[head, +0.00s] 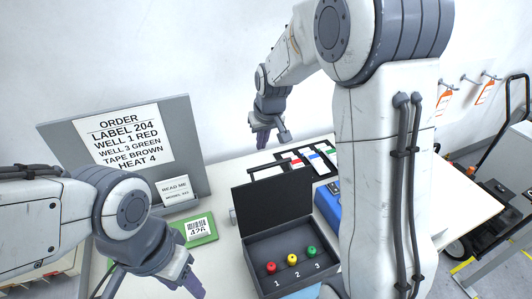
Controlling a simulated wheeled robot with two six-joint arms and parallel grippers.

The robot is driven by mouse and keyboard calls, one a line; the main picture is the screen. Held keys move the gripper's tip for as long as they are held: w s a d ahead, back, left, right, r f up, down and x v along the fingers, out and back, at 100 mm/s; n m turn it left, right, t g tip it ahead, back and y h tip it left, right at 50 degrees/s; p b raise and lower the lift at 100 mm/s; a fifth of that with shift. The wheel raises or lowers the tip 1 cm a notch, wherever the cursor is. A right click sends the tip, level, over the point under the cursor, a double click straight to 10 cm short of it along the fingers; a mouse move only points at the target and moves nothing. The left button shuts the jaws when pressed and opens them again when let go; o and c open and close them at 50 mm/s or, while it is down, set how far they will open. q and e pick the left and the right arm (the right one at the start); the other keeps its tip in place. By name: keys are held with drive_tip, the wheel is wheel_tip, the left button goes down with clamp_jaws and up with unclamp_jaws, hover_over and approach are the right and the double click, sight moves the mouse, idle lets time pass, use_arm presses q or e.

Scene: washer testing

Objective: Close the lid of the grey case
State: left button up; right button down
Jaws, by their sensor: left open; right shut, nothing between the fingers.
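The grey case (254,250) stands open on the table in the lower middle of the head view. Its dark lid (272,205) stands up at the back edge. Inside, red, yellow and green round pieces sit above the labels 1, 2 and 3. My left gripper (192,286) is open and empty, low in the view, left of the case and apart from it. My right gripper (264,140) is shut and empty, raised behind the case near the wall and apart from the lid. My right arm hides part of the table right of the case.
A grey board (187,135) with an order sheet stands at the back left, with a READ ME card (175,190) before it. A green labelled piece (199,229) lies left of the case. A blue object (328,203) is close on its right. Coloured strips (314,156) lie behind.

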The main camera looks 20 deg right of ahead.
drive_tip(key=shift+s+f+p, duration=1)
drive_tip(key=shift+s+f, duration=0.35)
drive_tip(key=shift+s, duration=0.25)
drive_tip(key=shift+d, duration=0.1)
